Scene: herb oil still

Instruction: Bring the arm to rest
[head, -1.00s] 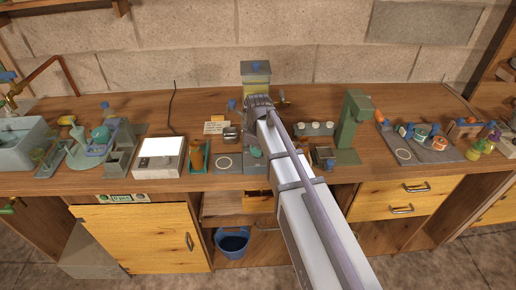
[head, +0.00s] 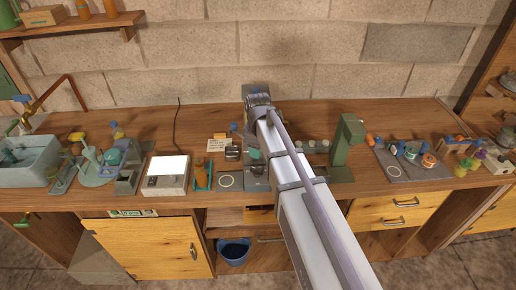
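My arm reaches from the bottom right of the head view up over the middle of the workbench (head: 330,112). Its far end, with my gripper (head: 258,98), is in front of a grey-green device at the back of the bench. The fingers cannot be made out, so I cannot tell whether they are open or shut, or hold anything. The arm hides part of the bench top and the drawers below it.
A grey sink (head: 28,172) is at the left, then a white-topped box (head: 166,174). A green stand (head: 346,145) is close right of my arm. A grey mat (head: 405,165) with several small items lies farther right. A blue bucket (head: 233,251) is below the bench.

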